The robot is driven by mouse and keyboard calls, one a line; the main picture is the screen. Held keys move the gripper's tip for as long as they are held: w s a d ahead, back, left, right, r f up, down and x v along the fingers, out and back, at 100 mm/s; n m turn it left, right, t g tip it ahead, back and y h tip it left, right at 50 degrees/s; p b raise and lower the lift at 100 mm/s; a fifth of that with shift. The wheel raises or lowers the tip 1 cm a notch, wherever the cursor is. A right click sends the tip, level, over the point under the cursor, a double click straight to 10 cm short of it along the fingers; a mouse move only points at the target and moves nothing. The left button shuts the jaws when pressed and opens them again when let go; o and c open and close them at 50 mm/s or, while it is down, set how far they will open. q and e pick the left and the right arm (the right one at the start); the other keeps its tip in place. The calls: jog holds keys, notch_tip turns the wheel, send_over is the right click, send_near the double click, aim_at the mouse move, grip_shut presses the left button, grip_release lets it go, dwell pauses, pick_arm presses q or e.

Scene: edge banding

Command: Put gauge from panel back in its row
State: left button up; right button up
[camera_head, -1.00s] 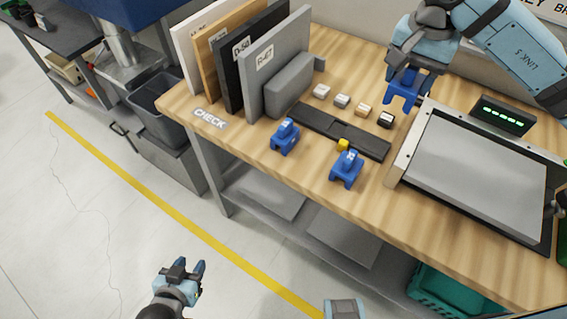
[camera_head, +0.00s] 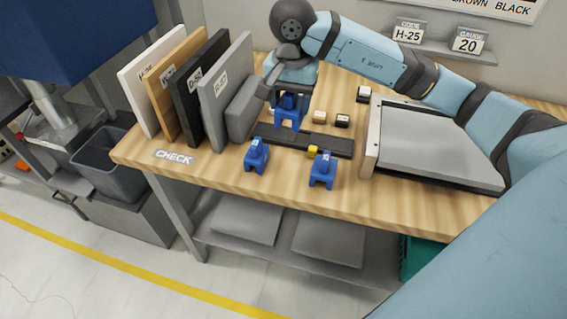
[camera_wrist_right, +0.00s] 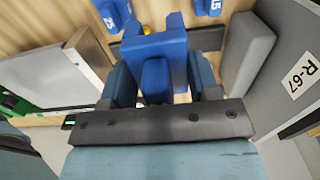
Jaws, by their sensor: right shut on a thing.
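My right gripper (camera_head: 289,92) is shut on a blue gauge (camera_head: 289,115) and holds it near the grey block beside the panels, towards the back of the dark bar. The held gauge (camera_wrist_right: 157,58) also fills the middle of the right wrist view between the fingers (camera_wrist_right: 158,88). Two other blue gauges stand upright on the bench in front of the bar, one on the left (camera_head: 257,156) and one on the right (camera_head: 322,171). In the wrist view they show as the 15 gauge (camera_wrist_right: 209,6) and the 25 gauge (camera_wrist_right: 113,14). My left gripper is out of view.
Several labelled panels stand upright at left, the nearest grey R-67 (camera_head: 228,95) with a grey block (camera_head: 243,108) beside it. A dark bar (camera_head: 335,146) with a yellow piece (camera_head: 312,149) lies mid-bench. A framed grey panel (camera_head: 430,150) is at right. A wall sign (camera_head: 468,41) reads GAUGE 20.

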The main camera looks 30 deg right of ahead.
notch_tip(320, 180, down, 16)
jog(key=shift+f+p, duration=0.25)
jog(key=shift+p, duration=0.25)
jog(key=shift+f, duration=0.25)
jog(key=shift+f, duration=0.1)
jog(key=shift+f+b, duration=0.15)
jog(key=shift+b, duration=0.15)
jog(key=o, duration=1)
